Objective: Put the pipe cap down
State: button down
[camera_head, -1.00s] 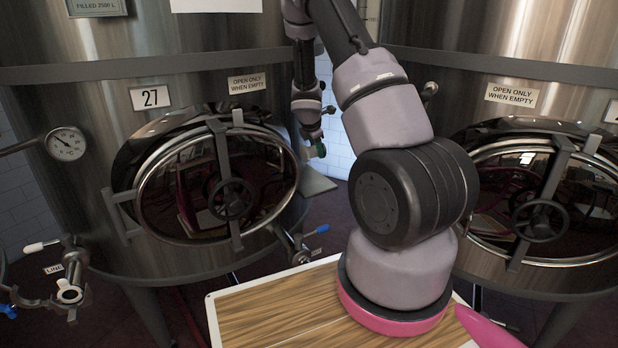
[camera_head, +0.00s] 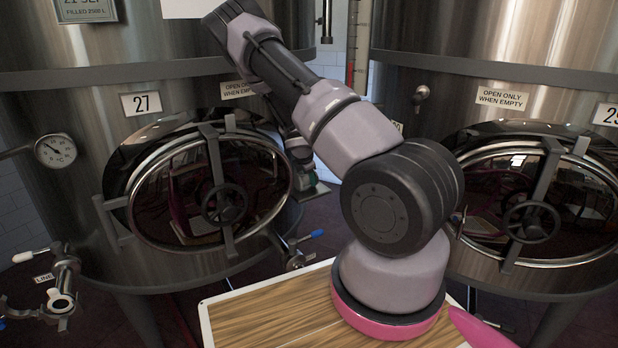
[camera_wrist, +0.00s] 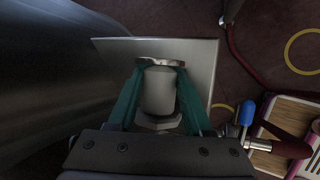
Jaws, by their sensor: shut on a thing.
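The pipe cap (camera_wrist: 158,90) is a pale grey, rounded metal piece seen in the wrist view. My gripper (camera_wrist: 160,68) has green fingers, one on each side of the cap, and is shut on it. A flat square metal plate (camera_wrist: 204,58) lies beneath and beyond the fingertips. I cannot tell whether the cap touches the plate. In the head view, my gripper (camera_head: 310,184) is low beside tank 27, close to the plate (camera_head: 311,193). My arm hides part of it there, and the cap is too small to make out.
The curved wall of tank 27 (camera_wrist: 45,75) is close on the left in the wrist view. A valve with a blue handle (camera_wrist: 247,110) is at the right, near a wooden board (camera_wrist: 297,118). A red hose (camera_wrist: 240,50) and yellow rings lie on the floor.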

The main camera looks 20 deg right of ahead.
jog(key=shift+c, duration=1.6)
grip_release()
jog(key=shift+f, duration=0.1)
